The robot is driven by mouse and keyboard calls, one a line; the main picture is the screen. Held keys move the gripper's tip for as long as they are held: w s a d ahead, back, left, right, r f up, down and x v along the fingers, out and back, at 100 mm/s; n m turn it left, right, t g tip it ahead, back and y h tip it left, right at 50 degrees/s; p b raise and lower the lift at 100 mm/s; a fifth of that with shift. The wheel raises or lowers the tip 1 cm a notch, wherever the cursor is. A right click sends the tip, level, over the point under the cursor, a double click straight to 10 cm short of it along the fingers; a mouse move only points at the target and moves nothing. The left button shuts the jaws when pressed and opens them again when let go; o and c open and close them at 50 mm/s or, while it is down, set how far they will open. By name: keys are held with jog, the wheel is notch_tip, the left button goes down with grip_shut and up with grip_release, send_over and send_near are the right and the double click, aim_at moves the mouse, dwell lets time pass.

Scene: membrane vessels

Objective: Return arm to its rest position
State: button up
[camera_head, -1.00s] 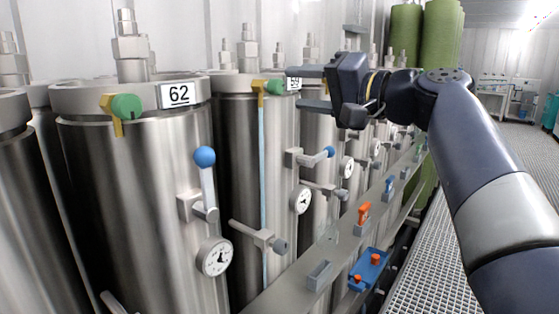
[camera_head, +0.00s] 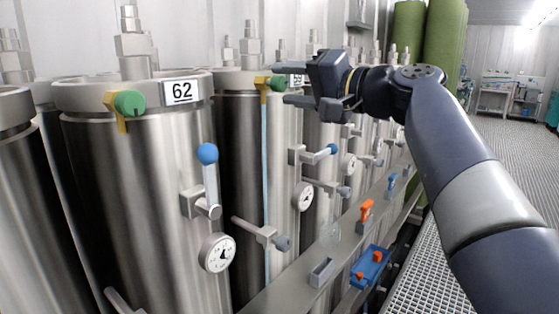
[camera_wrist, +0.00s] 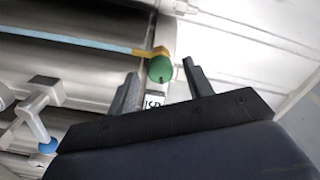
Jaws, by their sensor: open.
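My gripper (camera_head: 284,90) is open, its two fingers pointing left toward the top of the second vessel (camera_head: 237,150). A green knob on a yellow bracket (camera_head: 277,84) sits at that vessel's rim, just by the fingertips in the head view. In the wrist view the green knob (camera_wrist: 160,68) shows just beyond and between my open fingertips (camera_wrist: 163,78). Nothing is held between the fingers. I cannot tell whether a finger touches the knob. A number label (camera_wrist: 153,103), partly hidden, shows between the fingers.
The vessel labelled 62 (camera_head: 140,200) stands in front at left, with a blue-tipped valve handle (camera_head: 207,154) and a gauge (camera_head: 217,253). A rail (camera_head: 290,288) carries an orange handle (camera_head: 366,210) and a blue tray (camera_head: 369,266). A grated walkway (camera_head: 440,275) lies free at right.

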jog(key=v, duration=1)
jog(key=x, duration=1.1)
jog(key=shift+w+a, duration=0.1)
jog(key=shift+a, duration=0.1)
jog(key=shift+r+m+p, duration=0.25)
jog(key=shift+m+p, duration=0.25)
jog(key=shift+p, duration=0.3)
jog(key=shift+d+m+p, duration=0.15)
jog(key=shift+m+p, duration=0.75)
jog(key=shift+m, duration=0.1)
jog(key=m+p, duration=0.7)
jog(key=shift+p, duration=0.35)
jog(key=m+p, duration=0.7)
jog(key=p, duration=0.2)
jog(key=shift+m, duration=0.4)
jog(key=m+p, duration=0.2)
jog(key=p, duration=0.1)
jog(key=shift+f, duration=0.2)
